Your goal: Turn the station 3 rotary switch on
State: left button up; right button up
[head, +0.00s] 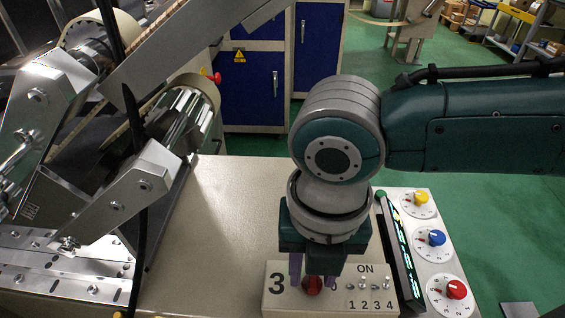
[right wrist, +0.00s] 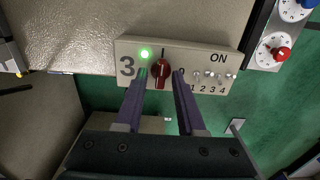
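The station 3 panel (head: 274,301) is a cream box at the front of the table, marked with a black 3. Its red rotary switch (right wrist: 161,70) shows in the right wrist view with its handle upright, in line with the "I" mark above it. A "0" mark sits to its right, partly behind a finger. A green lamp (right wrist: 145,53) on the panel is lit. My right gripper (right wrist: 160,74) is open, with one purple finger on each side of the switch and gaps between. In the head view my right gripper (head: 313,281) partly covers the switch. My left gripper is out of view.
Several small toggle switches (right wrist: 213,76) numbered 1 to 4 sit right of the rotary switch under "ON". A white panel with yellow, blue and red dials (head: 456,290) stands to the right. Metal machinery (head: 110,215) fills the left. The table (head: 225,205) between is clear.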

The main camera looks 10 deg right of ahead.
jog(key=shift+o, duration=0.2)
jog(key=shift+r, duration=0.2)
notch_tip(320, 180, up, 10)
jog(key=p, duration=0.2)
jog(key=shift+f, duration=0.25)
